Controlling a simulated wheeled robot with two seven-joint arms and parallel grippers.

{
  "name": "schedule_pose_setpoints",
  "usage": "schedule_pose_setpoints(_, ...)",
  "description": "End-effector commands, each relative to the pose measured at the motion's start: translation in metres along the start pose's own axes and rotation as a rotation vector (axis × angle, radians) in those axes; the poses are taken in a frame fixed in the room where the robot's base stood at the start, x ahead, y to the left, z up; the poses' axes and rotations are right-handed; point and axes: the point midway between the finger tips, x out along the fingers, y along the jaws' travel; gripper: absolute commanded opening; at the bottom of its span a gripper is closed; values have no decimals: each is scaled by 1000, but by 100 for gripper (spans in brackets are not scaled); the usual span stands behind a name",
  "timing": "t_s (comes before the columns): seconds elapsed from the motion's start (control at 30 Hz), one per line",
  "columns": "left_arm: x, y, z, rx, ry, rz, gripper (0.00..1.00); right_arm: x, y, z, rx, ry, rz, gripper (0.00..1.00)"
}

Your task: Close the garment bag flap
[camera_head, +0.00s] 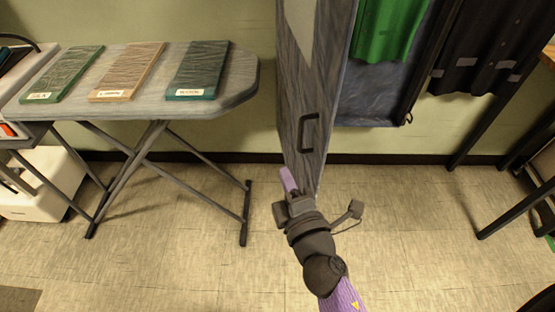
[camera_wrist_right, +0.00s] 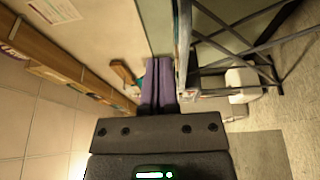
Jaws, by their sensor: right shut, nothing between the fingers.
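The garment bag flap (camera_head: 312,110) is a tall grey panel standing open, swung out toward me in the head view. A dark handle (camera_head: 309,132) is on its face. To its right the open bag interior (camera_head: 375,102) shows, with a green garment (camera_head: 388,30) hanging inside. My right gripper (camera_head: 288,180) is at the flap's lower end, its purple fingers overlapping the panel's lower left edge. I cannot tell whether they touch it. In the right wrist view the purple fingers (camera_wrist_right: 158,82) are together and empty. My left gripper is not in view.
An ironing board (camera_head: 238,88) with three labelled sample boards stands at the left. A white bin (camera_head: 55,185) is under it. Dark garments (camera_head: 480,45) hang at the right, near a table with dark legs (camera_head: 515,207). The tiled floor (camera_head: 420,220) between is clear.

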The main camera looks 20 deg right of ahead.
Motion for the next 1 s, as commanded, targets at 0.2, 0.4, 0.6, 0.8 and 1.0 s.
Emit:
schedule_pose_setpoints(0.2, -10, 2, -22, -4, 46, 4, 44, 45, 4, 0, 1, 2, 2, 0)
schedule_pose_setpoints(0.4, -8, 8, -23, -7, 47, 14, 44, 89, 1, 0, 3, 1, 0, 0)
schedule_pose_setpoints(0.6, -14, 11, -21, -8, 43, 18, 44, 81, 1, 27, 2, -1, -3, 0)
schedule_pose_setpoints(0.8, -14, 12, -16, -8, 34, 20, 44, 77, 0, 38, 5, 0, -3, 0)
schedule_pose_setpoints(1.0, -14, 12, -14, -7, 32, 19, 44, 77, 0, 38, 5, 1, -3, 0)
